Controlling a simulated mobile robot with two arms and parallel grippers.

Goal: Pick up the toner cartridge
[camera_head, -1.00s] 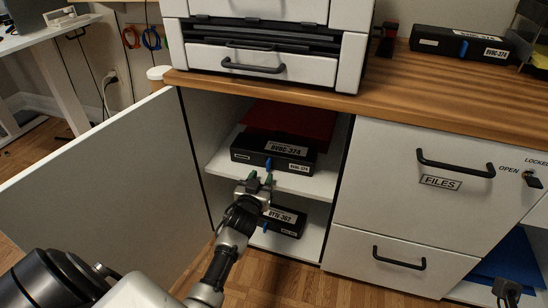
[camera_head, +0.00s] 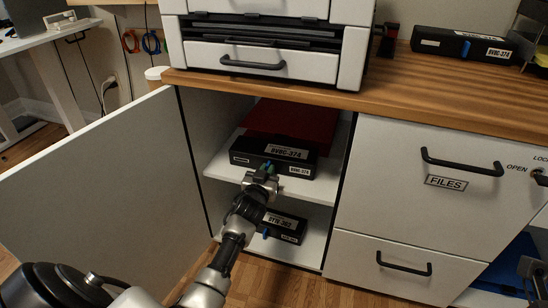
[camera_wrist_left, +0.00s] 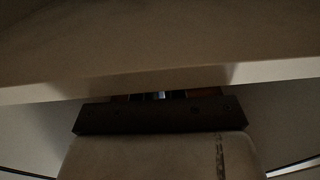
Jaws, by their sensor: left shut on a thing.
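A black toner cartridge (camera_head: 283,153) with white labels lies on the upper shelf of the open cabinet. A blue tab shows at its front. My left gripper (camera_head: 265,172) is at the front of this cartridge and shut on its blue tab. The cartridge looks to be resting on the shelf. A second black cartridge (camera_head: 285,226) with a blue tab lies on the lower shelf, partly behind my left arm. The left wrist view is dark and shows a pale shelf edge (camera_wrist_left: 270,72); the fingertips are hidden there. What looks like my right gripper (camera_head: 533,270) is at the lower right edge.
The open cabinet door (camera_head: 100,185) stands on the left. The upper shelf (camera_head: 222,165) also holds a red thing (camera_head: 290,122) behind the cartridge. A printer (camera_head: 270,60) and another black cartridge (camera_head: 460,44) are on the wooden top (camera_head: 430,95). Drawers (camera_head: 400,215) close off the right.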

